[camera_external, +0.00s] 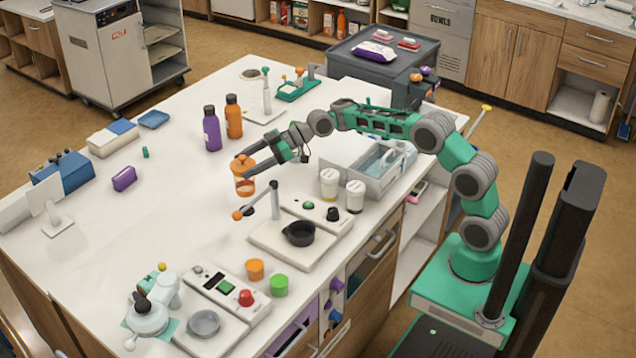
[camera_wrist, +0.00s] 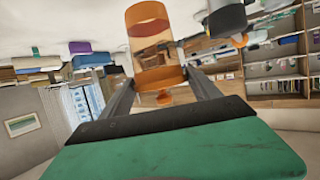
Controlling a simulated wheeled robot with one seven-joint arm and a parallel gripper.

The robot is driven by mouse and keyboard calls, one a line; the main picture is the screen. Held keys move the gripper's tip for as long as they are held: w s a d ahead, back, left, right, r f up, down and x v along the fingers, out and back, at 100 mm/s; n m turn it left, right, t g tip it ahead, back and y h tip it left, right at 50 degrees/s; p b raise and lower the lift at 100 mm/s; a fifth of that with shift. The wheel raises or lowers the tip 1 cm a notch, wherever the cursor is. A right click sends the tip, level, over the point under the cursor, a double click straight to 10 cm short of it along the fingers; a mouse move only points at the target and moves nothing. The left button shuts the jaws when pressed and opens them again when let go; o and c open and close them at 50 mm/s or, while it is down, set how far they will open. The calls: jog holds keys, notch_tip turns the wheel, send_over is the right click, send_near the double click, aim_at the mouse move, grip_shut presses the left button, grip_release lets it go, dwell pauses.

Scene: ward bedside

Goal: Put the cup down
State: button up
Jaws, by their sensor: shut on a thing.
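An orange see-through cup (camera_external: 244,184) with an orange lid-like top is held at the end of my arm, over the white worktop (camera_external: 180,240). It looks upright in the external view. My gripper (camera_external: 247,166) is shut on it, with a finger on each side. In the wrist view the cup (camera_wrist: 149,28) sits between the fingertips of my gripper (camera_wrist: 160,76), and the picture is upside down. I cannot tell whether the cup's base touches the worktop.
Purple (camera_external: 211,128) and orange (camera_external: 233,116) bottles stand behind the cup. A device with a black pan (camera_external: 299,233) and an orange-tipped lever (camera_external: 238,214) is in front. Two white jars (camera_external: 329,184) stand right. The worktop left of the cup is clear.

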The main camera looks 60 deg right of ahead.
jog(key=s+a+r+n+g+y+b, duration=0.1)
jog(key=s+a+r+n+g+b, duration=0.15)
jog(key=s+a+r, duration=1.6)
jog(key=w+d+f+m+t+h, duration=0.25)
jog(key=d+f+m+h, duration=0.25)
jog(key=d, duration=0.6)
jog(key=w+d+f+m+t+h, duration=0.1)
jog(key=d+f+m+t+h, duration=0.3)
jog(key=d, duration=0.8)
jog(key=w+d+f+m+t+h, duration=0.15)
jog(key=d+f+m+h, duration=0.4)
jog(key=d, duration=0.55)
jog(key=w+a+f+p, duration=0.1)
jog(key=w+f, duration=1.2)
jog(key=shift+w+a+f+m+t, duration=0.15)
jog(key=shift+a+f+m+t, duration=0.1)
jog(key=shift+a+m+t, duration=0.15)
jog(key=shift+f, duration=0.15)
